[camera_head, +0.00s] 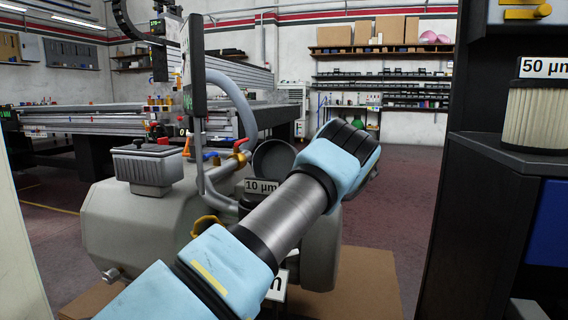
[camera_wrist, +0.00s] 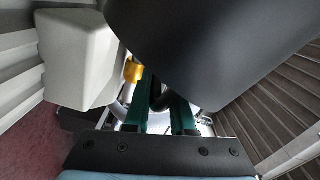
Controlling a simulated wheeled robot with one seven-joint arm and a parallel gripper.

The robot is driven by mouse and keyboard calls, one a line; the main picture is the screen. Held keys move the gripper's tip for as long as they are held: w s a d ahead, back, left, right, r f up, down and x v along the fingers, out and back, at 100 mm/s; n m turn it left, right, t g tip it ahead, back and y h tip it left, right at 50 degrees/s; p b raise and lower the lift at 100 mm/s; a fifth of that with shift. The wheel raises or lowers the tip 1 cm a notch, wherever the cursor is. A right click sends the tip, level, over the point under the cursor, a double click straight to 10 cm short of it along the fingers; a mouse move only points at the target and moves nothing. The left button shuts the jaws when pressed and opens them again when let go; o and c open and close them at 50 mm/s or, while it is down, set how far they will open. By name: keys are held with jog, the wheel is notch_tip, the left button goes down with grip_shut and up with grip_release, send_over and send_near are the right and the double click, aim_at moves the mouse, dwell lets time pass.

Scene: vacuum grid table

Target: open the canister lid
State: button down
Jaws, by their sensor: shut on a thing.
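The canister lid (camera_head: 272,160) is a dark round disc standing tilted up behind the "10 µm" label (camera_head: 261,186) in the head view. The grey canister (camera_head: 322,250) is mostly behind my arm, so its mouth is hidden. In the wrist view a large dark rounded surface, which looks like the lid (camera_wrist: 215,45), fills the upper right. My gripper (camera_wrist: 162,128) has its two green fingers closed around a narrow dark part beneath that surface, seemingly the lid's handle. The fingertips are hidden behind my arm in the head view.
A large grey tank (camera_head: 135,225) with a small box (camera_head: 148,165) on top stands at the left. A hose and pipe (camera_head: 200,150) rise close beside the lid. A dark cabinet with a "50 µm" filter (camera_head: 535,115) stands at the right. Open floor (camera_head: 412,190) lies between.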

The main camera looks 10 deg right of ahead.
aim_at(282, 148)
jog(key=shift+s+f, duration=0.1)
jog(key=shift+f, duration=0.45)
jog(key=shift+s+r, duration=0.15)
jog(key=shift+r, duration=0.05)
jog(key=shift+s+a+r+n+b, duration=0.2)
jog(key=shift+s+r+n+b, duration=0.2)
jog(key=shift+r+n, duration=0.3)
jog(key=shift+s+a+r+n+b, duration=0.25)
jog(key=shift+r+n+b, duration=0.15)
jog(key=shift+r+n, duration=0.3)
jog(key=shift+s+a+r+n+b, duration=0.2)
jog(key=shift+s+r+n+b, duration=0.2)
jog(key=shift+r+n, duration=0.25)
jog(key=c, duration=1.1)
grip_release()
jog(key=shift+f, duration=0.1)
jog(key=shift+o, duration=1)
jog(key=shift+r, duration=0.2)
jog(key=shift+w, duration=0.1)
jog(key=shift+d+r, duration=0.1)
